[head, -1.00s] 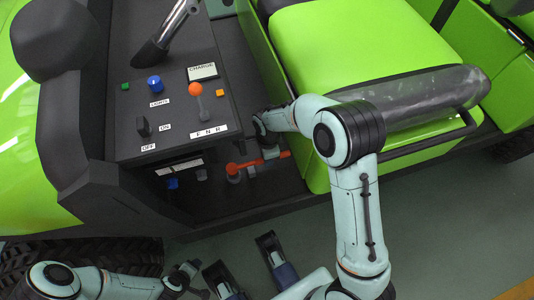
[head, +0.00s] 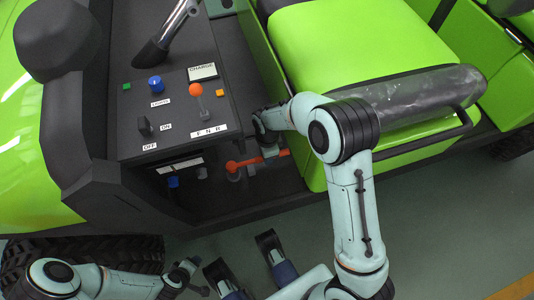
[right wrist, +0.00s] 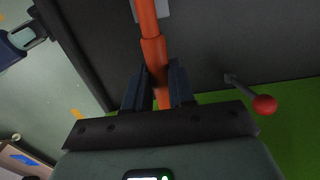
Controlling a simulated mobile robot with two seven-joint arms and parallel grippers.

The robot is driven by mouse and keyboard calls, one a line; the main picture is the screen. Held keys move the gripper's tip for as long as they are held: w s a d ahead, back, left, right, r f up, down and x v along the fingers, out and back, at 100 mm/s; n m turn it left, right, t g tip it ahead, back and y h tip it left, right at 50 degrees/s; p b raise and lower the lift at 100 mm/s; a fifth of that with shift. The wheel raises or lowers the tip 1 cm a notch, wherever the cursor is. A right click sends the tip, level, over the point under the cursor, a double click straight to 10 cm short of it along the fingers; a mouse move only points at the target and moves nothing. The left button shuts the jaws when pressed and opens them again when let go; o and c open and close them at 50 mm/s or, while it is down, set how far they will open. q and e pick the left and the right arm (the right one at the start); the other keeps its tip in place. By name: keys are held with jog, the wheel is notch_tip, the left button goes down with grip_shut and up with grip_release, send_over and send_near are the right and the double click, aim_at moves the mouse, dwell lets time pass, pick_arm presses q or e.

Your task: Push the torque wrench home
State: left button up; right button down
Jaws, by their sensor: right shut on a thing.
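The torque wrench (head: 243,163) is an orange-red bar low on the cart's dark side, below the control panel. In the right wrist view its orange shaft (right wrist: 154,55) runs up from between my fingers. My right gripper (right wrist: 155,90) is shut on this shaft, one dark finger on each side. In the head view my right gripper (head: 270,151) is small and partly hidden by its own wrist. The wrench's far end is out of the wrist view. My left gripper (head: 190,274) is at the bottom left, away from the wrench; its jaws are unclear.
The control panel (head: 182,85) above holds a blue knob (head: 156,83), an orange-balled lever (head: 196,90) and a black switch (head: 144,126). A green seat (head: 350,50) lies to the right. A red-balled lever (right wrist: 264,104) stands right of my fingers. The floor (head: 440,230) is clear.

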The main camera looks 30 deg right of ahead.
jog(key=shift+f, duration=0.2)
dwell(0.3)
jog(key=shift+f+b, duration=0.6)
jog(key=shift+f, duration=0.7)
jog(key=c, duration=0.9)
grip_release()
jog(key=shift+o, duration=0.2)
